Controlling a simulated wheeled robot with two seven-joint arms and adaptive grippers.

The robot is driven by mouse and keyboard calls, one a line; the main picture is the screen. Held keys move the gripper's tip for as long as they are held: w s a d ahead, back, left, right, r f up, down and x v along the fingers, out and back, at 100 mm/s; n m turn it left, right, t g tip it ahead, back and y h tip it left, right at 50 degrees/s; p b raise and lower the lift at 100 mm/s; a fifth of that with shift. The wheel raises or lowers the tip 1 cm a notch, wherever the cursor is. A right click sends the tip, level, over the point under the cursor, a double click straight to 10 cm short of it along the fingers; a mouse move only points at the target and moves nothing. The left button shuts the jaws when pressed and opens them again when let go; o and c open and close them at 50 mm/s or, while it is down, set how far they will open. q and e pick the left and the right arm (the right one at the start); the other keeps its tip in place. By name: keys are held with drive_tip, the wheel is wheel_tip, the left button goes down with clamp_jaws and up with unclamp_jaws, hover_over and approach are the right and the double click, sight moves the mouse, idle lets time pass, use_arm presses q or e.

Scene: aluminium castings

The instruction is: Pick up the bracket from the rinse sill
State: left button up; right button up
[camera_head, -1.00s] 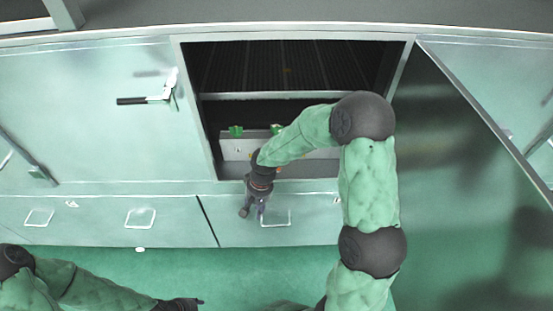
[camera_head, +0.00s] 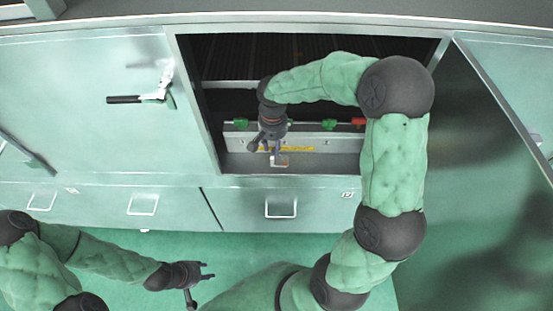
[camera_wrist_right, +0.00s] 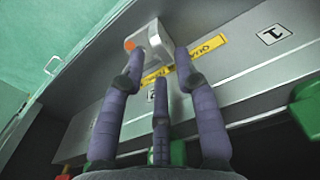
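The bracket (camera_head: 281,161) is a small pale grey part with an orange mark. It lies on the grey rinse sill (camera_head: 335,165) at the front of the open cabinet bay. In the right wrist view the bracket (camera_wrist_right: 152,38) is just beyond the fingertips. My right gripper (camera_head: 265,152) points down over the sill, immediately left of the bracket in the head view. Its fingers (camera_wrist_right: 160,60) are spread, with one tip on either side of the bracket's near end; whether they touch it I cannot tell. My left gripper (camera_head: 208,271) is open and empty, low over the green floor.
A grey panel with a yellow label (camera_head: 292,148) stands behind the sill, with green clamps (camera_head: 328,124) and a red one (camera_head: 358,122) along its top. The open door (camera_head: 500,110) is on the right. A door handle (camera_head: 140,98) sticks out on the left.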

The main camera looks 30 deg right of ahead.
sight(274, 161)
wheel_tip(274, 161, down, 5)
drive_tip(key=shift+s+f+b, duration=0.1)
drive_tip(key=shift+b, duration=0.8)
drive_tip(key=shift+c, duration=0.3)
clamp_jaws()
